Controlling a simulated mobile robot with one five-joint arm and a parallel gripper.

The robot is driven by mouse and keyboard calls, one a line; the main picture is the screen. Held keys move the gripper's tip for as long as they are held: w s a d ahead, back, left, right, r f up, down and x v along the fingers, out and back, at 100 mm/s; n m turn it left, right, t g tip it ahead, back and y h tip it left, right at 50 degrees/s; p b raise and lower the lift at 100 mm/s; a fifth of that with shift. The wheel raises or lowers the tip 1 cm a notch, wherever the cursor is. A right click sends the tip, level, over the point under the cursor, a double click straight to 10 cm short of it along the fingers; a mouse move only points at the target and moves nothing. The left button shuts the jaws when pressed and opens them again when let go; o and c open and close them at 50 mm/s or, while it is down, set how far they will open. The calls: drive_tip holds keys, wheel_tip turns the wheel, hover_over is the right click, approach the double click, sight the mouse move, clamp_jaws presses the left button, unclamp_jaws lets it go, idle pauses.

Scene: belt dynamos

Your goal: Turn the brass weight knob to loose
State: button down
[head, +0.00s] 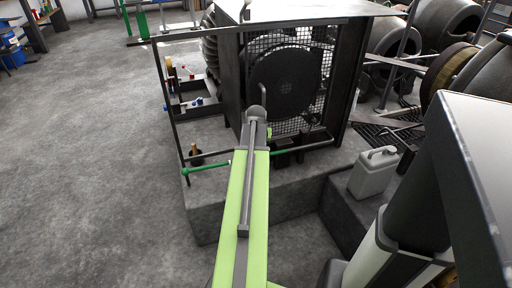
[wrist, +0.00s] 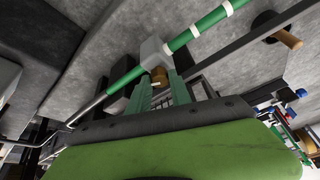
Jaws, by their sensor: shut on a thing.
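In the wrist view the brass weight knob (wrist: 159,74) sticks out of a grey block-shaped weight (wrist: 153,53). The weight sits on a slanting rod that has a green handle (wrist: 200,29) with white bands. My gripper (wrist: 160,82) has its two green fingers on either side of the knob, shut on it. The fingers partly cover the knob, and no loose or tight marking can be read. In the head view the green handle (head: 207,169) shows left of my arm. My arm hides the knob and the weight there.
A mesh-fronted machine housing (head: 285,80) stands behind the rod on a concrete plinth (head: 215,215). A brass-coloured peg (wrist: 286,38) on a dark base is near the handle. A pale jerrycan (head: 373,172) stands to the right. Open floor (head: 90,150) lies to the left.

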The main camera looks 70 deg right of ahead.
drive_tip(key=n, duration=0.1)
drive_tip(key=n+t, duration=0.1)
drive_tip(key=n, duration=0.1)
drive_tip(key=n+y, duration=0.1)
drive_tip(key=shift+s+d+n+t, duration=0.1)
drive_tip(key=shift+s+n+t, duration=0.25)
drive_tip(key=shift+n+t, duration=0.05)
drive_tip(key=shift+n, duration=0.3)
drive_tip(key=c, duration=1.2)
unclamp_jaws()
drive_tip(key=shift+w, duration=0.1)
drive_tip(key=shift+o, duration=0.2)
drive_tip(key=shift+r+p, duration=0.5)
drive_tip(key=shift+r, duration=0.05)
drive_tip(key=p+v, duration=1.4)
drive_tip(key=v, duration=0.2)
drive_tip(key=shift+s+p, duration=0.35)
drive_tip(key=shift+s, duration=0.1)
drive_tip(key=shift+w, duration=0.1)
